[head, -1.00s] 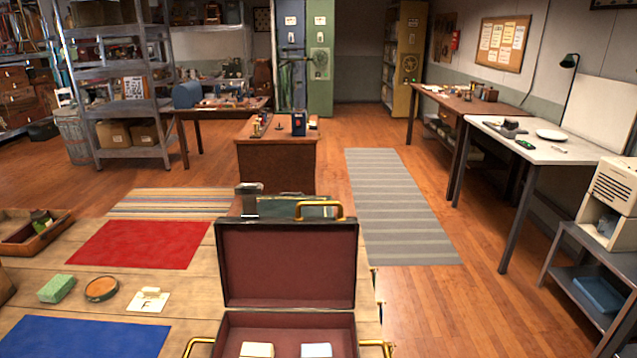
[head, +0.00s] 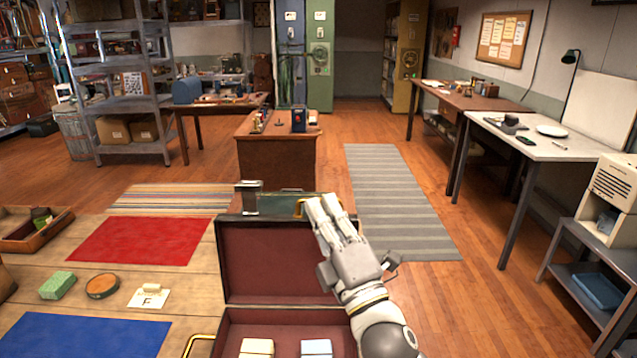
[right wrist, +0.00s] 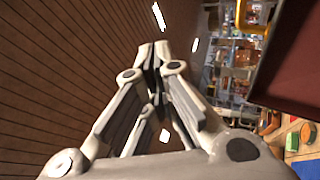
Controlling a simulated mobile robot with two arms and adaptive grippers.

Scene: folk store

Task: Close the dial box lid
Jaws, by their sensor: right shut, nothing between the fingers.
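The box with the maroon lining stands on the wooden table at the bottom centre of the head view, and I take it for the dial box (head: 285,320). Its lid (head: 262,262) stands up, open, at the far side. Two pale blocks lie in the base. My right gripper (head: 323,205) is shut and empty at the lid's upper right corner, and its hand hides the lid's right part. I cannot tell if they touch. In the right wrist view, the shut fingers (right wrist: 155,55) point away, with the dark red lid (right wrist: 298,75) at the right. My left gripper is not in view.
The wooden table (head: 60,258) also holds a red mat (head: 135,240), a blue mat (head: 80,337), a green sponge (head: 58,285), a round brown dish (head: 102,286) and a letter card (head: 149,298). A wooden tray (head: 35,235) is at the left. Floor is free right of the table.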

